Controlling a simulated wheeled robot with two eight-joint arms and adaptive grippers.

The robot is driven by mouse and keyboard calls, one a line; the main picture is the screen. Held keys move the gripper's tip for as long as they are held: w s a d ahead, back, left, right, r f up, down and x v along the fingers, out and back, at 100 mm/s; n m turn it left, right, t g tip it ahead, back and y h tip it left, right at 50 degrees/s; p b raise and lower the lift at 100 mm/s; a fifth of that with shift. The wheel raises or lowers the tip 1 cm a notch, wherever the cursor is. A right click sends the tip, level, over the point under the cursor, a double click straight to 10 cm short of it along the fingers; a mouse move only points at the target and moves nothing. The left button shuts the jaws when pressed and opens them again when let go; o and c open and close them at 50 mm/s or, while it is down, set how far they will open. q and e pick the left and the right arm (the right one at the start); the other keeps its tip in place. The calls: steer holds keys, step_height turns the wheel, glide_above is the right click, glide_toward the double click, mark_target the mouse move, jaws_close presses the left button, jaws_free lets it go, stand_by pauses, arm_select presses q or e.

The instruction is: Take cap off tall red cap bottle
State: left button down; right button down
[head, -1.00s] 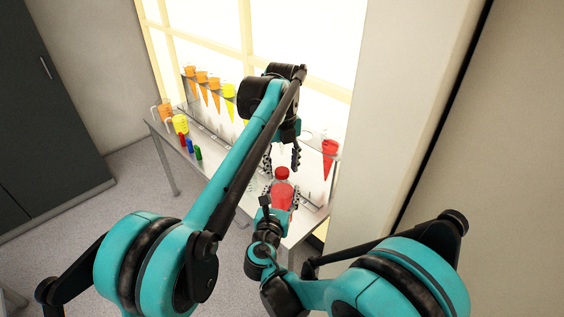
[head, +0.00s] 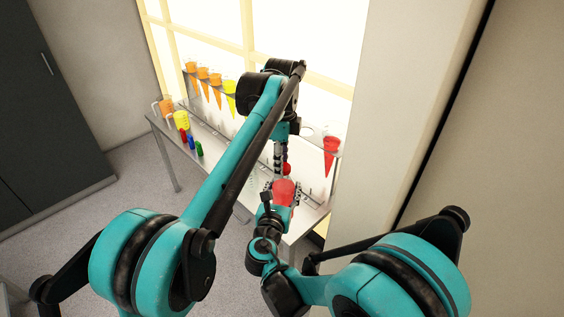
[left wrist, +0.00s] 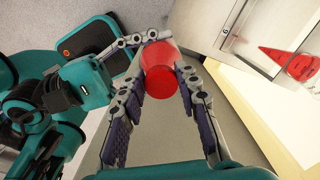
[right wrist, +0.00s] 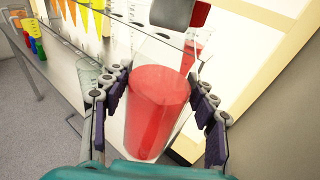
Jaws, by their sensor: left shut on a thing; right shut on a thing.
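The red bottle (head: 284,190) stands upright in my right gripper (head: 283,187). It fills the middle of the right wrist view (right wrist: 158,115), with a flat red top and no cap on it. My right gripper's fingers (right wrist: 156,105) are on both sides of its body. The red cap (head: 286,168) is above the bottle, apart from it, at the fingertips of my left gripper (head: 281,165), which points down. In the left wrist view, the cap (left wrist: 160,84) is between the left fingers (left wrist: 168,75), in line with the bottle (left wrist: 155,57), so their border is hard to tell.
A table (head: 222,160) stands by the bright window. A rack (head: 212,82) of orange, yellow and red cones runs behind. Small red, blue and green caps (head: 191,143) and cups (head: 181,120) are at the left end. A wall (head: 390,120) is close on the right.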

arm_select(q)
steer(key=n, duration=0.7)
steer(key=shift+s+d+n, duration=0.15)
steer(key=shift+n, duration=0.15)
steer(key=n, duration=0.4)
steer(key=shift+s+n, duration=0.15)
steer(key=shift+n, duration=0.15)
steer(key=n, duration=0.7)
steer(key=shift+s+d, duration=0.1)
steer(key=shift+d, duration=0.15)
steer(key=n, duration=0.5)
steer(key=shift+d, duration=0.15)
steer(key=n, duration=0.5)
steer(key=shift+d, duration=0.15)
steer(key=n, duration=0.4)
steer(key=shift+d+n, duration=0.1)
steer(key=shift+n, duration=0.2)
steer(key=n, duration=0.4)
steer(key=shift+w+r+n, duration=0.1)
steer(key=shift+w+n, duration=0.2)
steer(key=shift+n, duration=0.1)
steer(key=n, duration=0.4)
steer(key=shift+w+n, duration=0.1)
steer(key=shift+n, duration=0.2)
